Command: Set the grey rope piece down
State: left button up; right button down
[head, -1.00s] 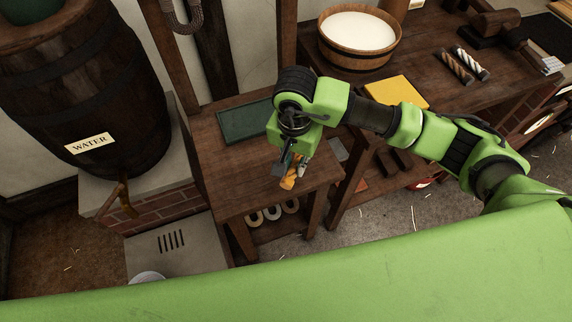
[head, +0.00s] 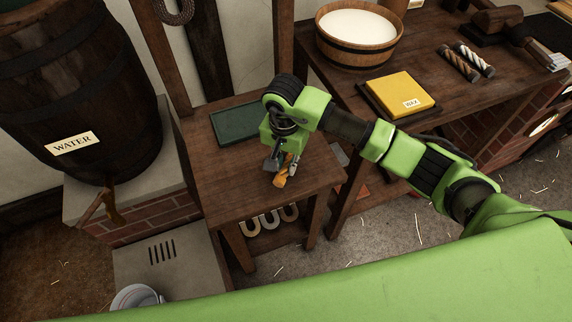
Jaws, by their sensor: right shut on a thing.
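My right gripper (head: 281,163) points down over the small dark wooden table (head: 222,178), near its front. It is shut on a short twisted piece (head: 281,181) that looks orange-brown, not grey. The jaws hide part of this piece, and I cannot tell whether its lower end touches the tabletop. A pale grey-and-dark striped rope piece (head: 475,58) lies on the long bench at the right, beside a brown one (head: 459,65). My left gripper is out of view.
A dark green tray (head: 238,124) lies behind the gripper. The small table's left side is bare. A yellow wax block (head: 401,94) and a tub of white liquid (head: 357,36) stand on the bench. A water barrel (head: 75,95) stands at the left.

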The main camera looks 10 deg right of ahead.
aim_at(285, 166)
jog(key=shift+f, duration=0.1)
jog(key=c, duration=1.9)
grip_release()
jog(key=shift+r, duration=0.25)
jog(key=r+p, duration=0.2)
jog(key=r, duration=0.2)
jog(key=r+p, duration=0.2)
jog(key=r, duration=0.2)
jog(key=r+p, duration=0.1)
jog(key=r, duration=0.2)
jog(key=shift+s+a+r+p, duration=0.15)
jog(key=shift+s+r+p, duration=0.15)
jog(key=shift+r+p, duration=0.1)
